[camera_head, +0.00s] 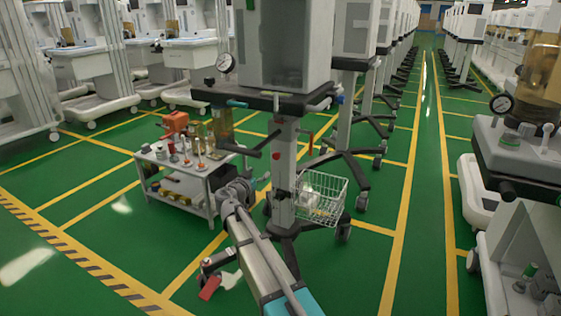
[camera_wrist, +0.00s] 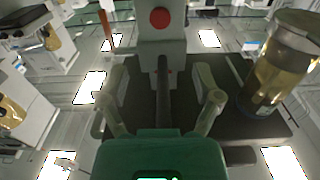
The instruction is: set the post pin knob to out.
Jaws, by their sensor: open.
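A cart with a grey post (camera_head: 283,165) stands in the middle of the head view. A small red spot (camera_head: 277,155) shows on the post. In the wrist view a round red knob (camera_wrist: 160,17) sits on the pale post at the top centre; I take it to be the post pin knob, but whether it is in or out cannot be told. My gripper (camera_wrist: 161,80) is open, its fingers apart and short of the red knob. A dark bar (camera_wrist: 162,100) shows between the fingers, not visibly gripped. In the head view my gripper is small near the post.
A black handle (camera_head: 262,143) juts from the cart under its dark tabletop (camera_head: 285,100). A wire basket (camera_head: 325,190) hangs low on the post. A white trolley (camera_head: 160,165) with small items stands left. An amber canister (camera_wrist: 280,65) is at right in the wrist view.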

